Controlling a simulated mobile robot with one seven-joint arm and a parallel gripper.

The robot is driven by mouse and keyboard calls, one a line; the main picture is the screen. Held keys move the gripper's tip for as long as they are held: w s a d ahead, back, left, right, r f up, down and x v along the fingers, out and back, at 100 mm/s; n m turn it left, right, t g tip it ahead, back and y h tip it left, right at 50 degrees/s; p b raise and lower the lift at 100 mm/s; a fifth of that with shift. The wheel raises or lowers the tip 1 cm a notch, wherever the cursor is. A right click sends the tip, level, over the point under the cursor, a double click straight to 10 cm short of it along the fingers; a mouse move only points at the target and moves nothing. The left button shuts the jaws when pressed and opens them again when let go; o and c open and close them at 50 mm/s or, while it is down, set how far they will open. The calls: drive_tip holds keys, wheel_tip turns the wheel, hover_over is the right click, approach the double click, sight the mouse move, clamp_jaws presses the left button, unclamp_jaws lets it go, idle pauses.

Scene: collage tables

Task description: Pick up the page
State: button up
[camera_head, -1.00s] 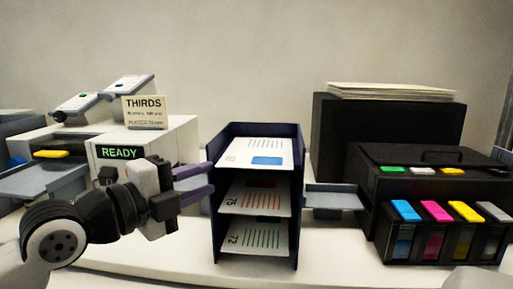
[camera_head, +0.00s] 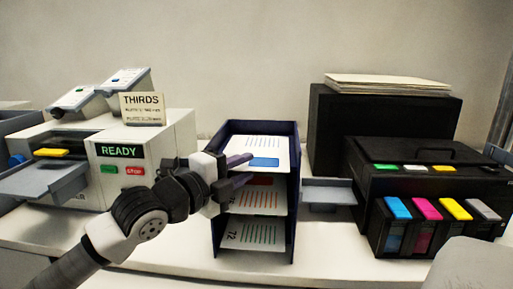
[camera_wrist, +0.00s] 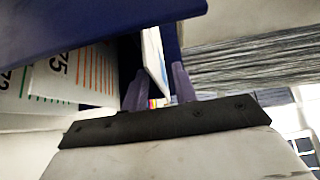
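A dark blue three-level rack (camera_head: 295,190) stands mid-table with a white page on each level. The top page (camera_head: 265,144) has thin lines and a blue block, and sticks out at the front. Below are a page with orange lines (camera_head: 255,200) and one with green lines (camera_head: 252,235). My gripper (camera_head: 243,171) is open at the top page's front left, one finger above the page's level and one below. In the wrist view the top page (camera_wrist: 154,60) appears nearly edge-on between the fingers, with space visible beside it. Contact is not clear.
A white machine (camera_head: 170,145) with a READY display and a THIRDS sign (camera_head: 142,108) stands left. A black printer (camera_head: 430,175) with coloured ink tanks stands right. A grey shelf (camera_head: 328,192) juts between rack and printer. The front table strip is clear.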

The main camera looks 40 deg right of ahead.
clamp_jaws()
